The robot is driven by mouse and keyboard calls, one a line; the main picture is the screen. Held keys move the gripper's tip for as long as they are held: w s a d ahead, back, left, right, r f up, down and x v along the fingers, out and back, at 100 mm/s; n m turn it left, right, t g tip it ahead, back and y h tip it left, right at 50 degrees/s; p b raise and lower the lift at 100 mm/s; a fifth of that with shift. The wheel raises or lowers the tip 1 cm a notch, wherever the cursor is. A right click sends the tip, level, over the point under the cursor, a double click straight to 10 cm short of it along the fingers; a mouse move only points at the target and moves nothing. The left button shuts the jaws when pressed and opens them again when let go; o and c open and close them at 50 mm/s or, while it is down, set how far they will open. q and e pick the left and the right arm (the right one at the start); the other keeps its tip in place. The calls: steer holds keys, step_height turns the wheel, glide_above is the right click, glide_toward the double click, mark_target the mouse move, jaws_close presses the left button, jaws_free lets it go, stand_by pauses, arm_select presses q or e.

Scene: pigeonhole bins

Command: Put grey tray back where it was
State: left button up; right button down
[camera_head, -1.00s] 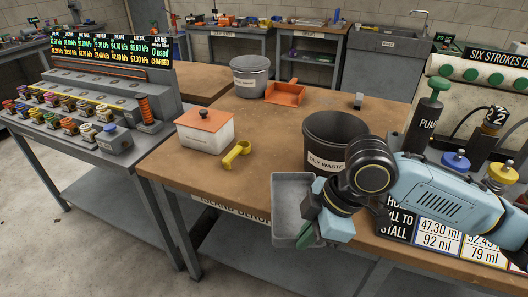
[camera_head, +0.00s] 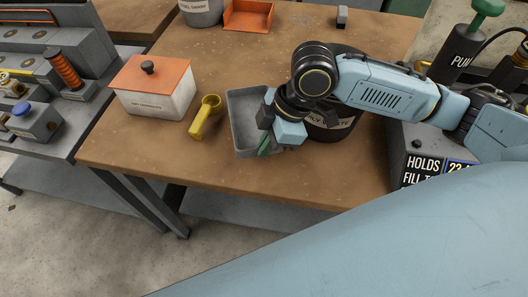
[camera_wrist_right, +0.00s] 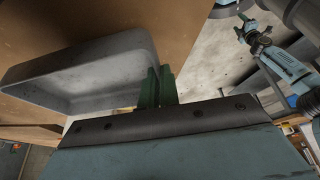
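The empty grey tray (camera_head: 243,122) is over the front part of the wooden bench, between the yellow scoop and the oily waste bin. My right gripper (camera_head: 265,146) is shut on the tray's near right rim. In the right wrist view, the green fingers (camera_wrist_right: 156,88) meet the end of the tray (camera_wrist_right: 85,75). I cannot tell whether the tray touches the bench top. A blue arm at the upper right of the right wrist view seems to be my left one, with its gripper (camera_wrist_right: 247,28) too small to read.
The oily waste bin (camera_head: 330,126) stands close right of the tray, partly behind my right arm. A yellow scoop (camera_head: 204,117) and a white box with an orange lid (camera_head: 153,88) are to the left. The bench's middle is clear.

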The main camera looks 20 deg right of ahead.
step_height(320, 180, down, 5)
steer(key=shift+r+b, duration=0.15)
steer(key=shift+b, duration=0.45)
steer(key=c, duration=1.6)
jaws_free()
steer(key=shift+c, duration=0.2)
arm_select(q)
steer(key=shift+w+a+f, duration=0.25)
steer(key=shift+w+a, duration=0.25)
steer(key=shift+a, duration=0.1)
steer(key=shift+w+a+f, duration=0.25)
steer(key=shift+w+a, duration=0.25)
steer(key=shift+a, duration=0.1)
steer(key=shift+d, duration=0.1)
